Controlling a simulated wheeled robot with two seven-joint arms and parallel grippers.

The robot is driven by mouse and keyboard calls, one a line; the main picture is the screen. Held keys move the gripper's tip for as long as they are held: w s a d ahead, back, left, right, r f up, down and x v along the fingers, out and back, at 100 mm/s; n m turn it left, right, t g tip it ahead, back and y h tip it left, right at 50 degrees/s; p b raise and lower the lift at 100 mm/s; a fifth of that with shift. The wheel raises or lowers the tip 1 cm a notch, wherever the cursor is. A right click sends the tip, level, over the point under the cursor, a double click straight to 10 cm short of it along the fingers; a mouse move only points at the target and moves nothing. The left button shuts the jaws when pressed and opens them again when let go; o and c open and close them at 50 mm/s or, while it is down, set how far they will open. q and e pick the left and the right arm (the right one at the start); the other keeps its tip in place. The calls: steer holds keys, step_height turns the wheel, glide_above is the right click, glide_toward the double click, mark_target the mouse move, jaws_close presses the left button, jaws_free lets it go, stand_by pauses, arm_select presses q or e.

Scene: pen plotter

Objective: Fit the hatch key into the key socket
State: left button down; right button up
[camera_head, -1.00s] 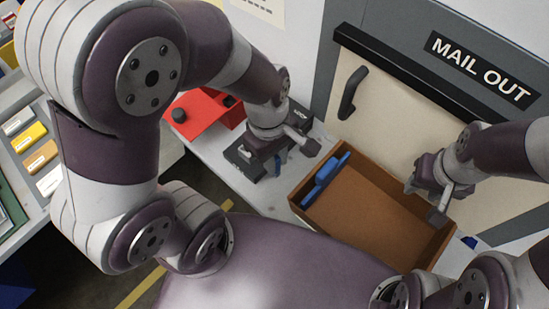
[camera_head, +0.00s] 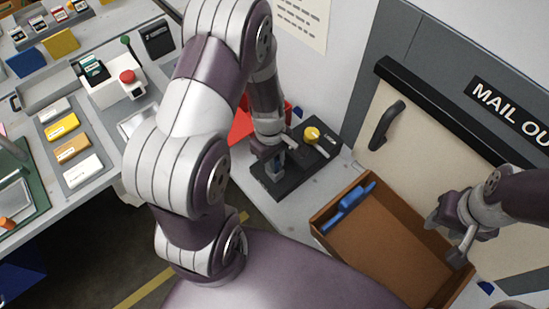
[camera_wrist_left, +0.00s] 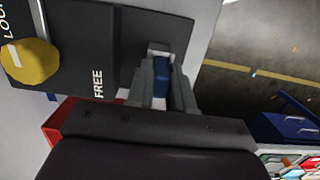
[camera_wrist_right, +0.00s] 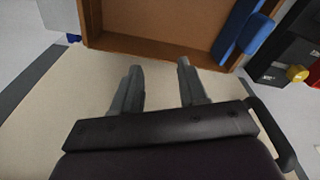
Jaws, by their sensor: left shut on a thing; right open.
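My left gripper (camera_head: 277,168) is shut on a blue piece, which I take to be the hatch key (camera_wrist_left: 162,72). It is low over the near left part of a black panel (camera_head: 318,167). In the left wrist view the blue piece sits between the fingertips (camera_wrist_left: 163,85), right by a pale square fitting (camera_wrist_left: 158,47), probably the key socket. I cannot tell how far the key is in it. A yellow knob (camera_head: 311,134) is on the same panel; it also shows in the left wrist view (camera_wrist_left: 31,62), near the word FREE. My right gripper (camera_wrist_right: 155,80) is open and empty.
A brown open tray (camera_head: 385,258) with a blue bar-shaped object (camera_head: 350,200) stands right of the panel. A hatch marked MAIL OUT with a dark handle (camera_head: 386,125) is behind. A red box (camera_head: 241,125) is behind the left wrist. A worktable with coloured cards (camera_head: 62,127) is left.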

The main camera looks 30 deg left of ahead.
arm_select(q)
steer(key=shift+f, duration=0.15)
steer(key=c, duration=1.4)
jaws_free()
steer(key=o, duration=0.4)
step_height(320, 180, up, 12)
steer(key=a+f, duration=0.1)
steer(key=s+d+m, duration=0.1)
steer(key=m, duration=0.3)
steer(key=s+d+r+m+t, duration=0.1)
steer(key=m, duration=0.4)
steer(key=s+d+m+t+y+b, duration=0.1)
steer(key=s+m, duration=0.1)
steer(key=m, duration=0.2)
steer(key=shift+d+r+m, duration=0.25)
steer(key=shift+r+m, duration=0.05)
steer(key=shift+m, duration=0.1)
